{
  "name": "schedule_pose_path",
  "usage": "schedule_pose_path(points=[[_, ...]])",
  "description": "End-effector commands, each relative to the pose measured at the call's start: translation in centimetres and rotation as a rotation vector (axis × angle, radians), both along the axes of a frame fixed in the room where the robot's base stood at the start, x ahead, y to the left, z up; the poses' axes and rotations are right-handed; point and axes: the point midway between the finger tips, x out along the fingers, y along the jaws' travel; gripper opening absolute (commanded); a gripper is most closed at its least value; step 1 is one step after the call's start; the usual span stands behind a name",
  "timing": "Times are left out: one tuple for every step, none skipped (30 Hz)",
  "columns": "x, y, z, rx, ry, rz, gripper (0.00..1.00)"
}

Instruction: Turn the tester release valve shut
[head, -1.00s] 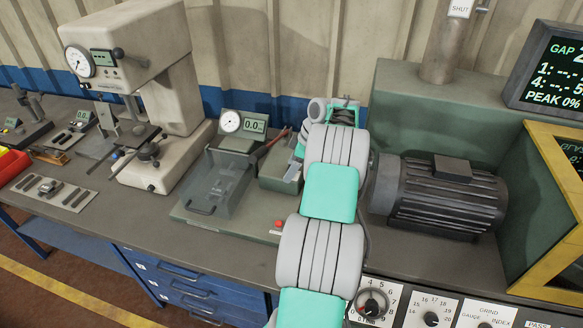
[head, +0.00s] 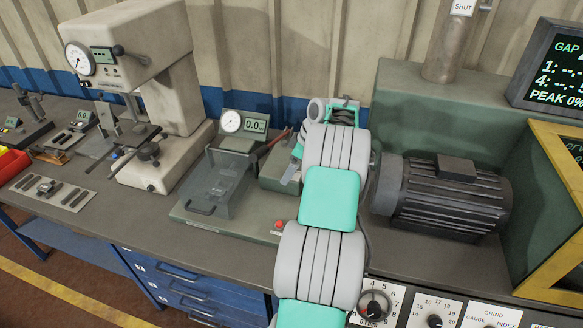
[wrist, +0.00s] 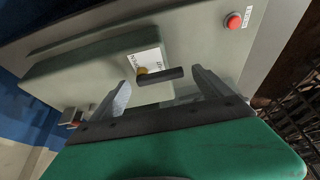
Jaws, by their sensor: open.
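The release valve is a dark lever (wrist: 165,74) with a brass-coloured hub, beside a white label (wrist: 146,62) on the tester's green-grey block. In the wrist view the lever lies across the gap between my fingertips. My gripper (wrist: 162,82) is open, one finger on each side of the lever; I cannot tell whether either touches it. In the head view the tester (head: 185,214) stands mid-bench with a dial gauge, a display reading 0.0 and a clear cover. My arm hides the valve there, and only part of my gripper (head: 291,172) shows beside the block.
A red button (wrist: 233,20) sits on the tester base; it also shows in the head view (head: 279,224). A dark motor (head: 452,195) stands to the right of my arm. A tall press (head: 165,110) with a gauge stands to the left.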

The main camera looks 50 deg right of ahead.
Motion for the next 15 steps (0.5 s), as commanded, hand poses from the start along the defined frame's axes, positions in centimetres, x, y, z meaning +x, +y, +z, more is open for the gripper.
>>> schedule_pose_path(points=[[-0.1,-0.1,0.2,-0.001,0.0,0.0,0.89],[-0.1,-0.1,0.4,-0.001,-0.001,-0.002,0.89],[-0.3,-0.3,0.8,-0.002,-0.002,-0.002,0.89],[-0.4,-0.4,1.2,-0.003,-0.003,-0.002,0.89],[-0.6,-0.5,1.7,-0.003,-0.002,-0.002,0.89],[-0.9,-0.6,2.4,-0.004,-0.002,-0.003,0.89],[-1.1,-0.7,3.1,-0.003,-0.002,-0.002,0.89],[-1.3,-0.8,3.7,-0.003,-0.003,-0.002,0.89],[-1.7,-1.0,4.5,-0.003,-0.003,-0.002,0.89],[-1.9,-1.1,5.0,-0.003,-0.001,-0.002,0.89],[-2.1,-1.2,5.6,-0.002,-0.001,-0.001,0.89],[-2.2,-1.2,6.2,-0.002,-0.002,-0.002,0.89],[-2.3,-1.3,6.6,-0.002,-0.002,0.0,0.89],[-2.5,-1.3,6.8,-0.002,-0.001,-0.001,0.89],[-2.6,-1.4,7.1,0.0,0.0,-0.001,0.89]])
